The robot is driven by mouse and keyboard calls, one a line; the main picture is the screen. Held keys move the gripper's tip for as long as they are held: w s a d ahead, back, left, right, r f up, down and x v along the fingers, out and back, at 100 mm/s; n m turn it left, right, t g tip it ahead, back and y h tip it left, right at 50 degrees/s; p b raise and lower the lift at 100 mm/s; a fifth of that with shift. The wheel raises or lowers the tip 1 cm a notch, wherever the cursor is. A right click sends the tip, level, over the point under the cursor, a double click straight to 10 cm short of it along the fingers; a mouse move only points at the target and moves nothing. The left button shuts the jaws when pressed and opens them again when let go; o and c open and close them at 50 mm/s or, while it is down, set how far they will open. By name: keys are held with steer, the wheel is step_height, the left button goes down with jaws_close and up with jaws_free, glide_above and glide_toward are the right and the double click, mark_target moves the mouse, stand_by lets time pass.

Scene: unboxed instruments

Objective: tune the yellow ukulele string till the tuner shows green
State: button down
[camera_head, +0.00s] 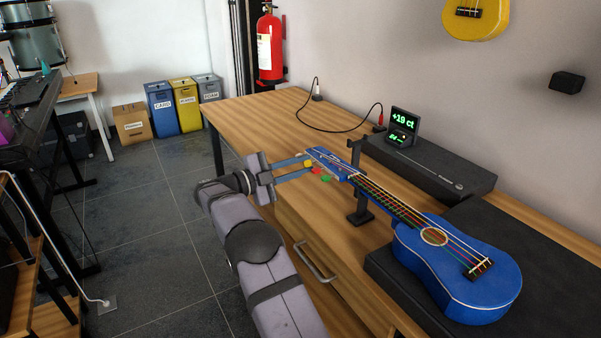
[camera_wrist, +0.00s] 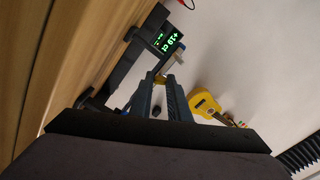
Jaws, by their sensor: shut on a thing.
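A blue ukulele (camera_head: 465,288) lies across the workbench, its neck on a dark stand (camera_head: 360,212) and its headstock toward my arm. Colored strings run along the neck. At the headstock are a yellow peg (camera_head: 308,163), a red peg (camera_head: 317,171) and a green peg (camera_head: 325,178). My gripper (camera_head: 306,166) is shut on the yellow peg, whose yellow also shows between the fingertips in the wrist view (camera_wrist: 160,79). The tuner (camera_head: 403,122) reads "+19 ct" in green characters. It also shows in the wrist view (camera_wrist: 168,40).
The tuner stands on a long dark case (camera_head: 440,170) behind the ukulele, with a black cable (camera_head: 345,131) beside it. A dark mat (camera_head: 545,245) lies under the ukulele's body. The bench's far left part is clear. A yellow ukulele (camera_head: 475,20) hangs on the wall.

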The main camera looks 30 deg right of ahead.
steer(key=shift+m, duration=0.4)
steer(key=c, duration=1.9)
jaws_free()
steer(key=shift+c, duration=0.2)
steer(key=shift+a, duration=0.1)
steer(key=a, duration=0.7)
